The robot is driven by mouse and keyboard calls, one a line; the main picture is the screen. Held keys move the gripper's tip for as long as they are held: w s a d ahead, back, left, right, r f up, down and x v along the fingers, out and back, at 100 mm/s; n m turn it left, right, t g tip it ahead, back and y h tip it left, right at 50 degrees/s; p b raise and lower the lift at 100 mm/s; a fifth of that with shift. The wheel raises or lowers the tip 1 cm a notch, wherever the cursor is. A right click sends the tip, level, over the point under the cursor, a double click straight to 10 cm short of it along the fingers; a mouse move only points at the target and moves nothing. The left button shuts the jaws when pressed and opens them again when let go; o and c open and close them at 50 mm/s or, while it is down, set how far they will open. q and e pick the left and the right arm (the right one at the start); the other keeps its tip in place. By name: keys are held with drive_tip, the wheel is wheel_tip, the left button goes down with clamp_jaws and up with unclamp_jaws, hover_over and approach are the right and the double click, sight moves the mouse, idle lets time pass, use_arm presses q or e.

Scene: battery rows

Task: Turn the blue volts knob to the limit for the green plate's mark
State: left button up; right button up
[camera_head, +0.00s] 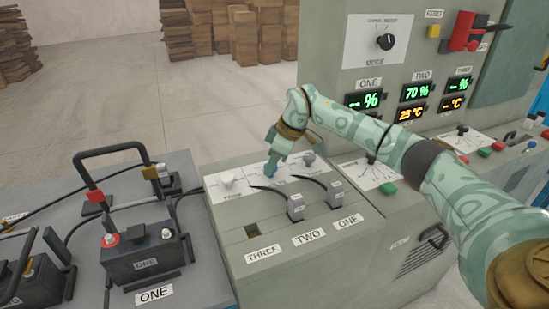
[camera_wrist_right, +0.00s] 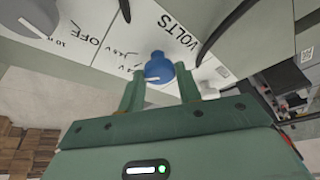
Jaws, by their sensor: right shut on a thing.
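The blue volts knob (camera_wrist_right: 158,66) sits on a white panel (camera_wrist_right: 100,22) beside the printed word VOLTS. A white pointer line on it points toward the small voltage marks, which are hard to read. My right gripper (camera_wrist_right: 160,90) has one finger on each side of the knob and is shut on it. In the head view my right gripper (camera_head: 275,160) reaches down onto the middle of the charger's dial strip, mostly covering the knob. I cannot make out a green plate with a mark. My left gripper is not in view.
A battery (camera_head: 145,262) labelled ONE stands left. A display panel (camera_head: 385,42) rises behind my right arm.

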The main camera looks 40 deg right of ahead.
drive_tip(key=n+y+p, duration=0.1)
drive_tip(key=n, duration=0.1)
drive_tip(key=shift+w+r+n+g, duration=0.1)
drive_tip(key=shift+r+n+g, duration=0.05)
drive_tip(key=shift+n+g, duration=0.2)
drive_tip(key=n+g, duration=0.1)
drive_tip(key=n, duration=0.1)
drive_tip(key=shift+d+n, duration=0.1)
drive_tip(key=shift+n, duration=0.25)
drive_tip(key=n+b, duration=0.1)
drive_tip(key=n+g+b, duration=0.1)
drive_tip(key=n, duration=0.1)
drive_tip(key=shift+w+f+n+y, duration=0.2)
drive_tip(key=shift+f+n+y, duration=0.1)
drive_tip(key=shift+f, duration=0.05)
drive_tip(key=n+g+b, duration=0.1)
drive_tip(key=n+b, duration=0.1)
drive_tip(key=shift+n, duration=0.3)
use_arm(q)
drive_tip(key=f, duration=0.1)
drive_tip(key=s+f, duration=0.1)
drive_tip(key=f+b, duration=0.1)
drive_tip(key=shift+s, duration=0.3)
use_arm(e)
drive_tip(key=shift+r+n+g, duration=0.2)
drive_tip(key=shift+n+g, duration=0.15)
drive_tip(key=shift+n, duration=0.15)
drive_tip(key=o, duration=1)
drive_tip(key=shift+c, duration=0.2)
